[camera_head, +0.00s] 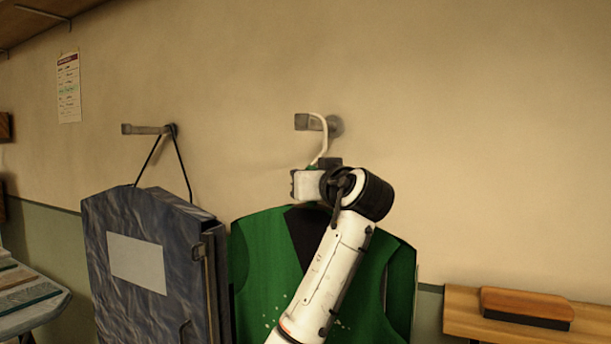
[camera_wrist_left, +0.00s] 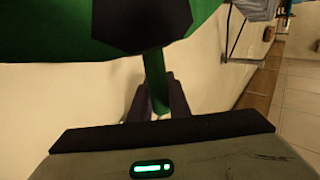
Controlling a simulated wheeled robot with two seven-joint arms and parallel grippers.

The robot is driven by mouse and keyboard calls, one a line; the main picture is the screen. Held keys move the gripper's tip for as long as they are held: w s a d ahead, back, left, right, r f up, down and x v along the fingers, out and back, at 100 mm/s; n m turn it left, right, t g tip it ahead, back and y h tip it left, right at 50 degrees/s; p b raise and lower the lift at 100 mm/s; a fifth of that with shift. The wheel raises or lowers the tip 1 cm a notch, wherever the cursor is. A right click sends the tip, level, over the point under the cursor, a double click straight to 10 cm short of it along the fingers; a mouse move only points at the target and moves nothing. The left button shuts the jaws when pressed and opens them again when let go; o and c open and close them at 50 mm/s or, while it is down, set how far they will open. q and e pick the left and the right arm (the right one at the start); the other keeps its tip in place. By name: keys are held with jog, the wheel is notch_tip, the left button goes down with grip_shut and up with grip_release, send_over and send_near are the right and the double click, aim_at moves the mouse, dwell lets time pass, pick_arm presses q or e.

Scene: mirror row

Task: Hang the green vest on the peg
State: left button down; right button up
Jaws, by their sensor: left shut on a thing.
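The green vest (camera_head: 270,250) hangs upright below the right-hand wall peg (camera_head: 301,122). Its white hanger hook (camera_head: 324,140) rises from the neck, and its curved top is at the peg, between tip and wall. I cannot tell whether it bears on the peg. My left gripper (camera_head: 321,167) is at the base of the hook, just above the vest's neck, and my arm hides part of the vest front. In the left wrist view, the fingers (camera_wrist_left: 157,95) are shut on a narrow green neck piece, with the green vest (camera_wrist_left: 60,30) beyond. My right gripper is not in view.
A dark grey-blue garment bag (camera_head: 135,300) hangs by a black cord from the left peg (camera_head: 145,129), close beside the vest. A wooden ledge (camera_head: 460,312) with a brown-topped brush (camera_head: 526,304) is at the lower right. The wall right of the peg is clear.

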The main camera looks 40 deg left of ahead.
pick_arm(q)
jog(key=c, duration=1)
grip_release()
jog(key=shift+d, duration=0.1)
jog(key=shift+b+v, duration=0.9)
jog(key=shift+v, duration=5.05)
